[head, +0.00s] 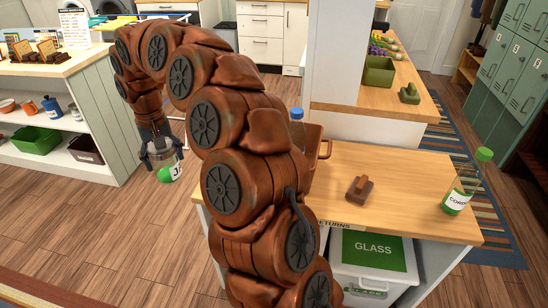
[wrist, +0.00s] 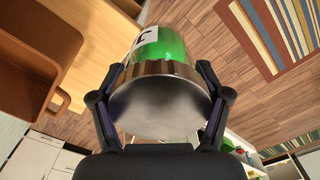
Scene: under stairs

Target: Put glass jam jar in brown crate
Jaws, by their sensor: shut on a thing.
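My gripper (head: 160,150) hangs at the left of my arm in the head view, shut on the glass jam jar (head: 168,172). The jar has a green part, a white label and a metal lid. In the wrist view the fingers (wrist: 160,108) clasp the jar (wrist: 160,48) around its lid. It appears over the floor, left of the wooden table. The brown crate (head: 325,149) stands on the table, mostly hidden behind my arm in the head view. The wrist view shows its wall and handle (wrist: 40,40) at the upper left, apart from the jar.
The wooden table (head: 410,190) also holds a brown block-like object (head: 360,189) and a green-capped cordial bottle (head: 462,182). A blue-capped bottle (head: 297,130) shows beside the crate. A white glass bin (head: 375,262) sits below. Shelves (head: 100,130) stand at left; floor between is clear.

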